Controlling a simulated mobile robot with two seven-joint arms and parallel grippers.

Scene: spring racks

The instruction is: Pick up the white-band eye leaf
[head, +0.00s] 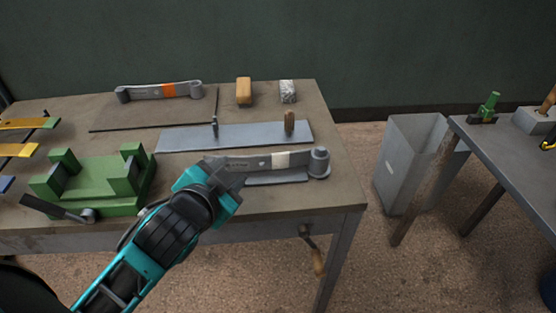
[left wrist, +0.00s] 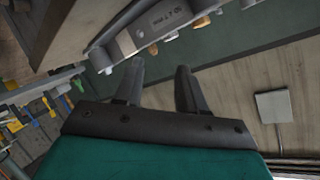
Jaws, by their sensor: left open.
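The white-band eye leaf (head: 250,163) is a grey steel bar with a white band near its right part and a rolled eye at its right end. It lies along the front right of the workbench, and its left end is hidden behind my left gripper (head: 226,174). That gripper is open at the leaf's left end. In the left wrist view the two fingers (left wrist: 157,82) are apart with nothing between them. A grey bar with stamped marks (left wrist: 152,28), seemingly this leaf, shows beyond the fingertips. Contact cannot be told.
An orange-band leaf (head: 145,92) lies at the back left. A steel plate with two pins (head: 250,136) lies just behind the white-band leaf. A green fixture (head: 105,185) stands left of my arm. A wooden block (head: 243,91) and a grey block (head: 287,92) sit at the back.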

